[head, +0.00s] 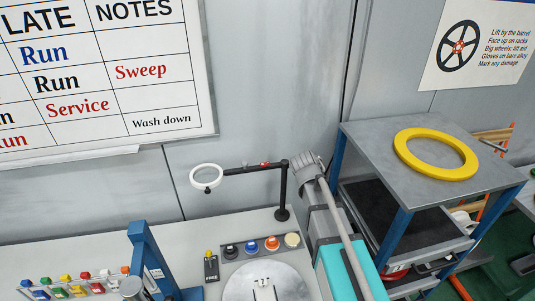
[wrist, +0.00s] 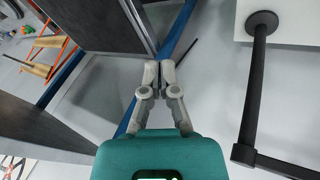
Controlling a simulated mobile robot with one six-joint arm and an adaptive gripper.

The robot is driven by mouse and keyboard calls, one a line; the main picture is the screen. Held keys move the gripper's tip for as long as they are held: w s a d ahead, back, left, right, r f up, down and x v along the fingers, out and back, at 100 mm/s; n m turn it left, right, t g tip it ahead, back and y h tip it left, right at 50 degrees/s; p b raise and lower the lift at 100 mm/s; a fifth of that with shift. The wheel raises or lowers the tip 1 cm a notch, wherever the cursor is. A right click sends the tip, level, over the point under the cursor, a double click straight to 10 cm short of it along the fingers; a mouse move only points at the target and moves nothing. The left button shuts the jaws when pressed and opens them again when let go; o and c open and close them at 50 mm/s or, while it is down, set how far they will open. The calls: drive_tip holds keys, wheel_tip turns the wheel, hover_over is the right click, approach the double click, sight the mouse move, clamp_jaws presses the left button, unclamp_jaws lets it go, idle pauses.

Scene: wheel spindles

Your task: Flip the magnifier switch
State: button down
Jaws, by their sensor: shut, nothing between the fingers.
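The magnifier is a white ring lens (head: 206,177) on a black jointed arm (head: 245,169), carried by a black post (head: 283,190) at the back of the bench. A small red part (head: 265,164), perhaps the switch, sits on top of that arm. In the wrist view, the post and its round base (wrist: 262,24) show at right; no red part shows there. My gripper (wrist: 159,72) is shut and empty, with its fingertips together, left of the post. In the head view my arm stands just right of the post, and the fingers cannot be made out.
A blue-legged rack (head: 385,150) with a yellow ring (head: 436,153) on top stands close to the right. The bench holds a row of round knobs (head: 251,247), a silver disc (head: 268,281) and a blue stand (head: 150,265). A whiteboard (head: 105,75) hangs behind.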

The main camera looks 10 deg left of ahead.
drive_tip(key=w+a+r+n+t+p, duration=0.15)
drive_tip(key=w+a+r+p, duration=0.3)
drive_tip(key=a+r, duration=0.45)
wheel_tip(320, 180, up, 6)
drive_tip(key=n+t+p, duration=0.1)
drive_tip(key=t+p, duration=0.3)
drive_tip(key=p, duration=0.1)
hover_over(267, 164)
drive_tip(key=a, duration=0.1)
drive_tip(key=shift+s+r+g, duration=0.15)
drive_tip(key=shift+s+g, duration=0.05)
drive_tip(key=shift+g, duration=0.05)
drive_tip(key=f+b, duration=0.6)
drive_tip(key=d+f+b, duration=0.1)
drive_tip(key=f+b, duration=0.1)
drive_tip(key=shift+w+f+b, duration=0.25)
drive_tip(key=shift+f+b, duration=0.15)
drive_tip(key=shift+f+b, duration=0.7)
idle(1.3)
drive_tip(key=shift+r, duration=0.2)
drive_tip(key=shift+r+p, duration=0.55)
drive_tip(key=shift+p, duration=0.2)
